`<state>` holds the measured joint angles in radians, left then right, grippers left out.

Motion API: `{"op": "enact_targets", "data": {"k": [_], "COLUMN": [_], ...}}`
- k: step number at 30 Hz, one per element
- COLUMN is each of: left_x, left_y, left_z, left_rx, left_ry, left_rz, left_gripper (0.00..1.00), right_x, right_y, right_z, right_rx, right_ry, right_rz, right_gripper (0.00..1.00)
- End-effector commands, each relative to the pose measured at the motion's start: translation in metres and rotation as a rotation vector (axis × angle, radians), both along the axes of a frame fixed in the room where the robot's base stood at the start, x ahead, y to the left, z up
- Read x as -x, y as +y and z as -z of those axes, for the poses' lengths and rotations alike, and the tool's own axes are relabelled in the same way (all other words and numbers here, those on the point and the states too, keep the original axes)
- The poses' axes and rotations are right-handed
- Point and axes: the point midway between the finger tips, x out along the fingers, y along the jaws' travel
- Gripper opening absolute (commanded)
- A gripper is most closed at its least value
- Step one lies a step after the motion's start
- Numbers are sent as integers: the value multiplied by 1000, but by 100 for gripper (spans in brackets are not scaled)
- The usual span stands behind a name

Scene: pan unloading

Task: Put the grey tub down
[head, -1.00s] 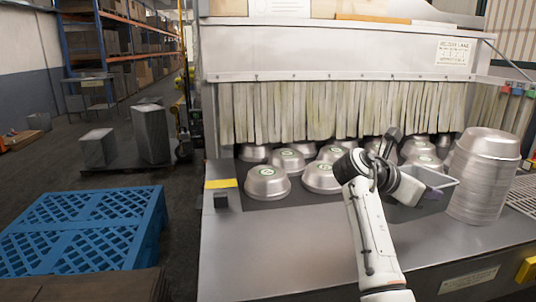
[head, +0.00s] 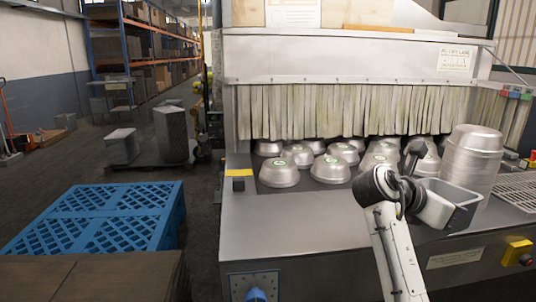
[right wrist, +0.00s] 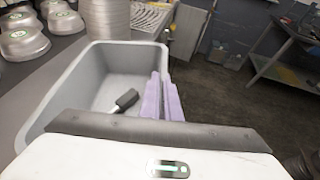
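The grey tub (head: 463,217) is an open rectangular bin. In the head view it hangs at the front right of the steel counter, in front of the tall stack of pans. My right gripper (head: 420,200) is at its left side there. In the right wrist view, the purple finger pads of my right gripper (right wrist: 163,100) are closed together on one wall of the grey tub (right wrist: 66,80). A small dark object (right wrist: 126,101) shows inside the tub; I cannot tell what it is. My left gripper is not in view.
Several silver pans (head: 280,172) sit upside down on the counter (head: 300,225) by the strip curtain (head: 340,112). A tall pan stack (head: 472,155) stands at right. A blue pallet (head: 100,220) lies at left, with brown boards (head: 95,277) before it. Dark floor lies between.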

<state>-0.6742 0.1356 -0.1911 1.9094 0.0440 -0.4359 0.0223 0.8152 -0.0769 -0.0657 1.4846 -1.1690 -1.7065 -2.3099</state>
Motion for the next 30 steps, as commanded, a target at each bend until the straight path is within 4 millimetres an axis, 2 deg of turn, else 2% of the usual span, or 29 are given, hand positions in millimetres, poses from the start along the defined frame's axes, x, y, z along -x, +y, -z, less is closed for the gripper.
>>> {"op": "enact_targets", "data": {"k": [5, 8, 15, 21, 24, 30], "left_x": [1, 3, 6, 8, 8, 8], "left_y": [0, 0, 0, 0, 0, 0], "left_z": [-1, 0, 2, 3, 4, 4], "left_rx": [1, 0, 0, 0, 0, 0], "left_ry": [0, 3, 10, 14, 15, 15], "left_rz": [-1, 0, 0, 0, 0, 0], "left_gripper": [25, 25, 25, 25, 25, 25], "right_x": [21, 36, 90, 140, 158, 180], "right_y": [26, 50, 120, 167, 181, 196], "right_z": [6, 16, 56, 87, 96, 106], "right_rx": [3, 2, 0, -2, -3, -4], "right_ry": [-4, -1, 5, 5, 3, -1], "right_rz": [-90, -175, -447, -649, -714, -789], "right_gripper": [0, 0, 0, 0, 0, 0]}}
